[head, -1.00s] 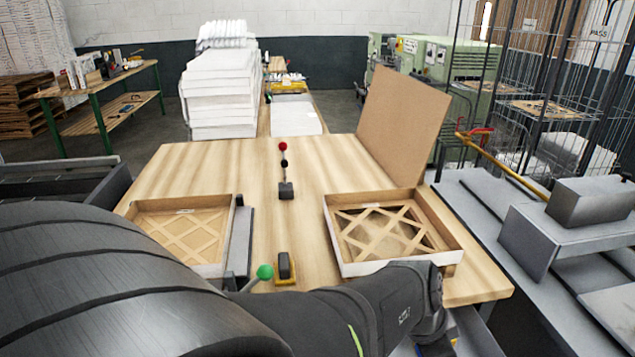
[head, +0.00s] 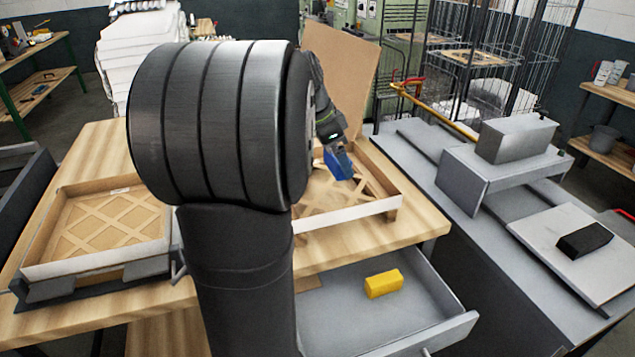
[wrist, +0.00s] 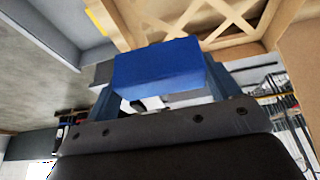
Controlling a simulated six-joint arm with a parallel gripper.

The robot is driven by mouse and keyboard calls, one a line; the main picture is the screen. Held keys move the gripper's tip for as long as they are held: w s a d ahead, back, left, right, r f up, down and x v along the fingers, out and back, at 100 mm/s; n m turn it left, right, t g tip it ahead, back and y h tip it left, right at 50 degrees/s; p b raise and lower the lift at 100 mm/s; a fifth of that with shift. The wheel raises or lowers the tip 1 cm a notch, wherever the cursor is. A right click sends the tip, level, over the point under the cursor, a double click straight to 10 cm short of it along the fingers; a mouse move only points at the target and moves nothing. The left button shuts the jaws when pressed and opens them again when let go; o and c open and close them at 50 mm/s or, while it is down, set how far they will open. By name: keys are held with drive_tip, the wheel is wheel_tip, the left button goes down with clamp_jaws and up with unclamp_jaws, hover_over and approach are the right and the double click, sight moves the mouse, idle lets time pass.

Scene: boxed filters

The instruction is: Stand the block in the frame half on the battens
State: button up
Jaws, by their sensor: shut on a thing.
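My gripper (wrist: 160,85) is shut on a blue block (wrist: 158,68), with a finger at each side of it. In the head view the blue block (head: 338,164) is over the right frame half (head: 348,213), towards its back. That frame half is a shallow open tray with crossed wooden battens (head: 322,197) inside. I cannot tell whether the block touches the battens. My arm hides the left part of this frame half. A second frame half (head: 98,264) with battens lies at the left of the table.
A brown board (head: 343,62) stands upright behind the right frame half. Below the table front, an open drawer (head: 450,330) holds a yellow block (head: 384,284). A grey bench at the right bears a metal box (head: 515,138) and a black block (head: 585,240).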

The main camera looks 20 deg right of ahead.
drive_tip(key=w+a+f, duration=0.2)
drive_tip(key=w, duration=0.1)
drive_tip(key=w+a+f, duration=0.2)
drive_tip(key=w+a, duration=0.1)
drive_tip(key=w+a+f, duration=0.2)
drive_tip(key=shift+w+a+f, duration=0.15)
drive_tip(key=shift+w+f, duration=0.2)
drive_tip(key=shift+w, duration=0.05)
drive_tip(key=shift+f, duration=2.05)
drive_tip(key=o, duration=0.9)
drive_tip(key=shift+f, duration=0.15)
drive_tip(key=shift+o, duration=0.2)
drive_tip(key=v, duration=1.2)
